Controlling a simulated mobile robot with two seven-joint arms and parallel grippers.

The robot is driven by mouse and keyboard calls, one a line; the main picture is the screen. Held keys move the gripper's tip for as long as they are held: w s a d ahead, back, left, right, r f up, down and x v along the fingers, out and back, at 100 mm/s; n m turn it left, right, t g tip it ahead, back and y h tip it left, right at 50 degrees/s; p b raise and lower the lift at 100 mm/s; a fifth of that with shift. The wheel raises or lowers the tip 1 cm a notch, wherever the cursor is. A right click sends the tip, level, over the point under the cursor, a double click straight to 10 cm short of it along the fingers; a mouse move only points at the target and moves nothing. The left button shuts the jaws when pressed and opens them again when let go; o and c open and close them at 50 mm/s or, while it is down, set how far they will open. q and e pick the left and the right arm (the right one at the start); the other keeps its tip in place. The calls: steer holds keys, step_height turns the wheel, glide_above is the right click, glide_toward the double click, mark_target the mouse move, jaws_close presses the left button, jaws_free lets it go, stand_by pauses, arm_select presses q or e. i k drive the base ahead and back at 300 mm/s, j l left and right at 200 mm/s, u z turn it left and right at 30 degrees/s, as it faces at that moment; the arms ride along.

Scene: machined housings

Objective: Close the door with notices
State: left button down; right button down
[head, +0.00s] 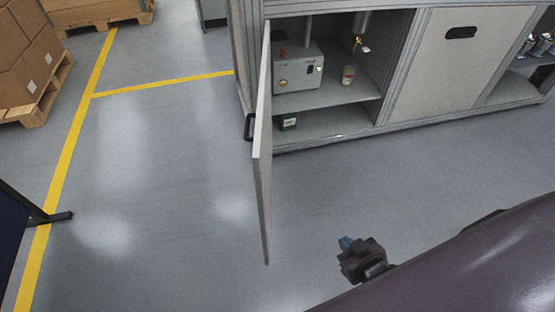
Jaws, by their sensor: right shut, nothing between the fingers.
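A grey cabinet door (264,150) stands wide open, swung out toward me from the left side of an open cabinet bay (330,118). I see it nearly edge-on, with a black handle (249,127) on its left-hand face. Notices cannot be made out on it from this angle. My right gripper (346,243) is low in the picture, right of the door's near edge and apart from it. My left gripper is not in view.
A closed panel (440,70) adjoins on the right. Boxes on a pallet (42,95) stand left. The floor (160,190) around the door is clear.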

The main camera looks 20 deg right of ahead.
mark_target(260, 149)
steer(key=j+z, duration=0.7)
steer(key=z, duration=0.2)
steer(key=j+z, duration=0.3)
steer(key=i+j+z, duration=0.1)
steer(key=j+z, duration=0.2)
steer(key=j, duration=0.15)
steer(key=i+j+u, duration=0.2)
steer(key=k+j+z, duration=0.15)
steer(key=k, duration=0.2)
